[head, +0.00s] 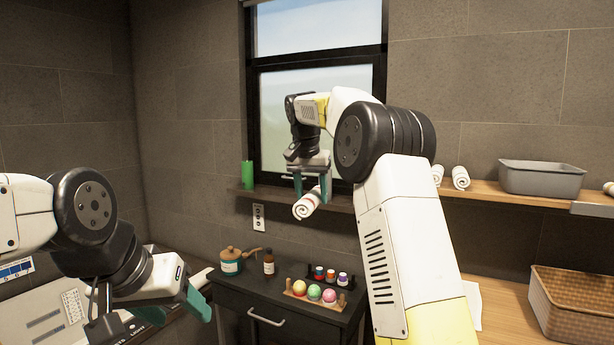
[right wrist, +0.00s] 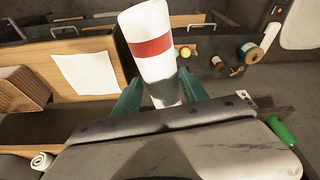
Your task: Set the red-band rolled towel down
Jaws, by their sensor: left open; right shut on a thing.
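The red-band rolled towel (right wrist: 154,49) is white with one red band in the right wrist view. It also shows in the head view (head: 307,204), with its spiral end facing me. My right gripper (right wrist: 158,95) is shut on it, with a teal finger on each side. In the head view my right gripper (head: 308,184) holds the towel in front of the window ledge, above the dark cabinet; I cannot tell whether it touches the ledge. My left gripper (head: 198,297) is open and empty at the lower left, beside the cabinet.
The dark cabinet top carries a pot (head: 231,261), a brown bottle (head: 268,263), a rack of coloured balls (head: 314,292) and small bottles (head: 330,275). A green candle (head: 248,175) stands on the ledge. The right shelf holds rolled towels (head: 460,178) and a grey bin (head: 541,178). A wicker basket (head: 575,305) sits below.

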